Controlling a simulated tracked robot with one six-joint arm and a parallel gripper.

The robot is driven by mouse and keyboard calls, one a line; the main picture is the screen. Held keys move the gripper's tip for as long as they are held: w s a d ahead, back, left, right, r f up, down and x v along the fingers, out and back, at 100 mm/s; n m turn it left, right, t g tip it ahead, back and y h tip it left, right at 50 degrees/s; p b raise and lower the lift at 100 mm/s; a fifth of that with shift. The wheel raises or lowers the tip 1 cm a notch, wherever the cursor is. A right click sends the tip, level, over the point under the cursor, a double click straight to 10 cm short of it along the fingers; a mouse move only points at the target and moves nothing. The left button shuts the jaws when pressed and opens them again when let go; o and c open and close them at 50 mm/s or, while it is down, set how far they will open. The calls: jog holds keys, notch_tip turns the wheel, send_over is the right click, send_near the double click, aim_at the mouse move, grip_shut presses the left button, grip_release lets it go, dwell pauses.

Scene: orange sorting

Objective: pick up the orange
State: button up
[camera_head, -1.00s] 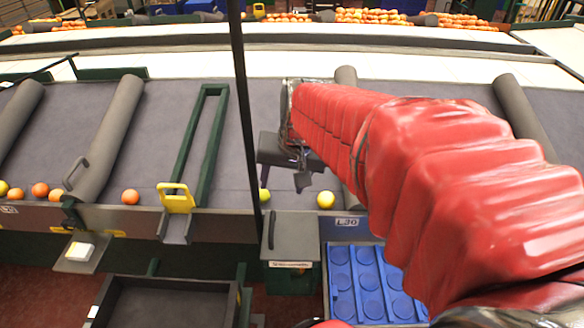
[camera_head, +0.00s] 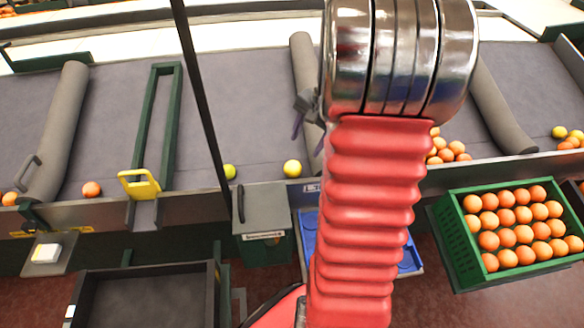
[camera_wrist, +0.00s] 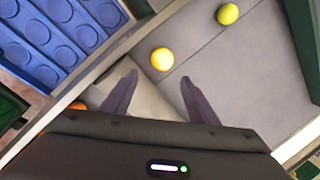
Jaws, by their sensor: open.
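In the wrist view my gripper (camera_wrist: 158,96) is open, with its two dark fingers apart and nothing between them. Just beyond the fingertips lies a yellow-orange fruit (camera_wrist: 162,59) on the grey surface. A yellow-green fruit (camera_wrist: 228,14) lies farther off. Part of an orange (camera_wrist: 78,105) shows beside the left finger, mostly hidden. In the head view a single orange (camera_head: 91,189) lies at the conveyor's front edge on the left, with a yellow fruit (camera_head: 292,168) and a yellow-green one (camera_head: 229,172) near the middle. My red arm hides most of my gripper there.
A green crate (camera_head: 449,222) full of oranges stands at the right. More oranges (camera_head: 445,151) lie on the belt behind my arm. A blue tray with round recesses (camera_head: 309,236) is partly hidden by my arm; it also shows in the wrist view (camera_wrist: 45,50). A dark post (camera_head: 200,95) rises left of my arm.

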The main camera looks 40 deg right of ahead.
aim_at(295, 165)
jog(key=shift+f, duration=0.1)
jog(key=shift+x, duration=4.25)
jog(key=shift+a, duration=0.1)
jog(key=shift+x, duration=2.6)
jog(key=shift+w+a, duration=0.1)
jog(key=shift+w, duration=0.05)
jog(key=c, duration=0.9)
jog(key=shift+o, duration=0.2)
